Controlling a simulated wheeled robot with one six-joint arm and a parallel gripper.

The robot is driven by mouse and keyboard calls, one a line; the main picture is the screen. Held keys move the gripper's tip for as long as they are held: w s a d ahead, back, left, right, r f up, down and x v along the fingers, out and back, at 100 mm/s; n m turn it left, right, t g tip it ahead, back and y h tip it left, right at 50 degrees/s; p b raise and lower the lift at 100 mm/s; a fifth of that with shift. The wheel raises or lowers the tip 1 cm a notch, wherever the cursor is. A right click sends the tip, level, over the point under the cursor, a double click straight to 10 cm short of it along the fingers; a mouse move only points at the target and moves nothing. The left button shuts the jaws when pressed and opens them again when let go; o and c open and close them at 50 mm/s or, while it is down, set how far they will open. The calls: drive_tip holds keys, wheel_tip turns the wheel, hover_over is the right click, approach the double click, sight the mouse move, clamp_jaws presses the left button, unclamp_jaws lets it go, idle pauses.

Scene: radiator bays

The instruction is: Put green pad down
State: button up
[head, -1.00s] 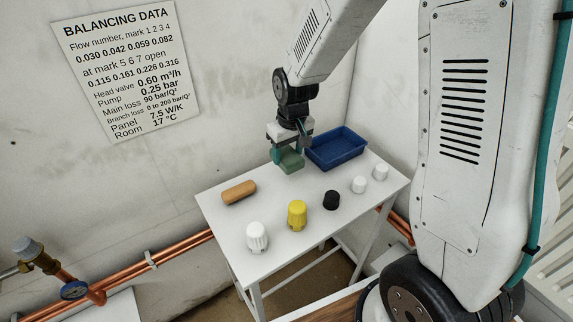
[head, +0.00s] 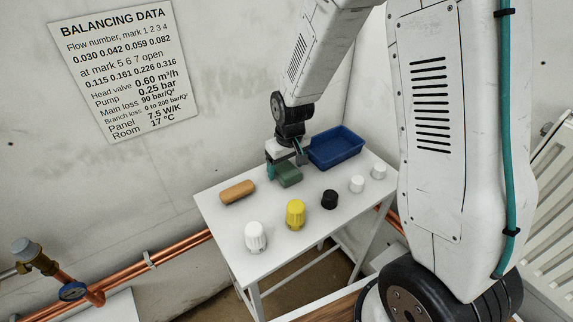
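The green pad (head: 290,176) lies flat on the white table, near the back, between the tan block and the blue tray. My gripper (head: 286,166) is directly above and around the pad, pointing down. Its fingers stand apart on either side of the pad, with the left finger a little clear of it. The gripper looks open. Part of the pad's top is hidden under the gripper.
The blue tray (head: 316,161) stands right behind the gripper. The tan block (head: 237,192) is at left. The white table (head: 221,222) is bare between the block and knobs.

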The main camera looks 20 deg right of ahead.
sight(289, 172)
wheel_tip(289, 172, up, 12)
drive_tip(key=s, duration=0.1)
drive_tip(key=s+d+r+m, duration=0.1)
drive_tip(key=s+r, duration=0.5)
drive_tip(key=s, duration=0.7)
drive_tip(key=s+d+r+m, duration=0.1)
drive_tip(key=s+d+r, duration=0.1)
drive_tip(key=s+r, duration=0.5)
drive_tip(key=s, duration=0.6)
drive_tip(key=shift+s+r, duration=0.15)
drive_tip(key=shift+s, duration=0.15)
drive_tip(key=shift+d, duration=0.1)
